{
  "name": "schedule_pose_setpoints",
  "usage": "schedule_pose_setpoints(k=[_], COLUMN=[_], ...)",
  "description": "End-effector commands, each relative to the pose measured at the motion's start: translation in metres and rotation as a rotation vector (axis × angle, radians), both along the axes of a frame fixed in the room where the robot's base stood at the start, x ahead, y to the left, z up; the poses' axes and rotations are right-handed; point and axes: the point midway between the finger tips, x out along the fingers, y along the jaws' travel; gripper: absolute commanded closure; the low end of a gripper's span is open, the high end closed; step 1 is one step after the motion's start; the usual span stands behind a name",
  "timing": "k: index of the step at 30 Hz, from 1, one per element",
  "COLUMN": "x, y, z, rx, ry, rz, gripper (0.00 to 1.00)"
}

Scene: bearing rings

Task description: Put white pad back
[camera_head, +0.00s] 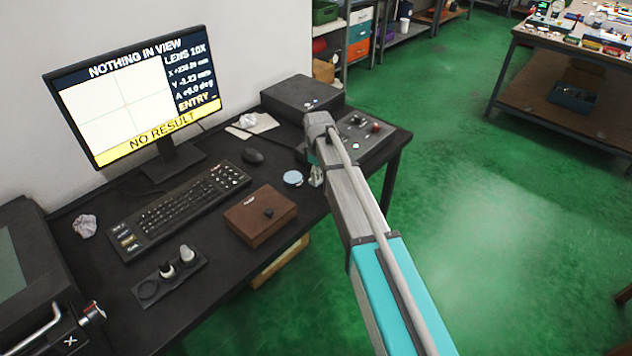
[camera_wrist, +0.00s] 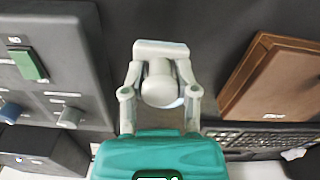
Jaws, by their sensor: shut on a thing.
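My gripper (camera_head: 316,177) is low over the desk, at the right of a pale blue disc (camera_head: 293,178). In the wrist view its fingers (camera_wrist: 160,70) are closed around a pale, rounded piece (camera_wrist: 159,88), which looks like the white pad. The arm mostly hides this piece in the head view. A sliver of the disc shows beside it in the wrist view. A dark holder strip (camera_head: 188,281) lies at the front of the desk. It has an empty round seat at its left end and two small knobbed pieces (camera_head: 167,269) (camera_head: 187,254) standing in the others.
A brown box (camera_head: 261,215) stands between the gripper and the holder. The keyboard (camera_head: 165,210) and mouse (camera_head: 253,156) lie behind it. A control box (camera_head: 357,134) is at the right, a monitor (camera_head: 135,92) at the back. Crumpled paper (camera_head: 85,226) lies at the left.

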Motion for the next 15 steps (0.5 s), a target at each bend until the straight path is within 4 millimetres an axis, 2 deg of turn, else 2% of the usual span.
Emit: schedule_pose_setpoints(k=[5,9,15], x=[0.004,0.010,0.008], y=[0.000,0.001,0.001], z=[-0.005,-0.016,-0.033], rx=[0.000,0.000,0.000], ry=[0.000,0.000,0.000], rz=[0.000,-0.001,-0.001], gripper=[0.99,0.99,0.99])
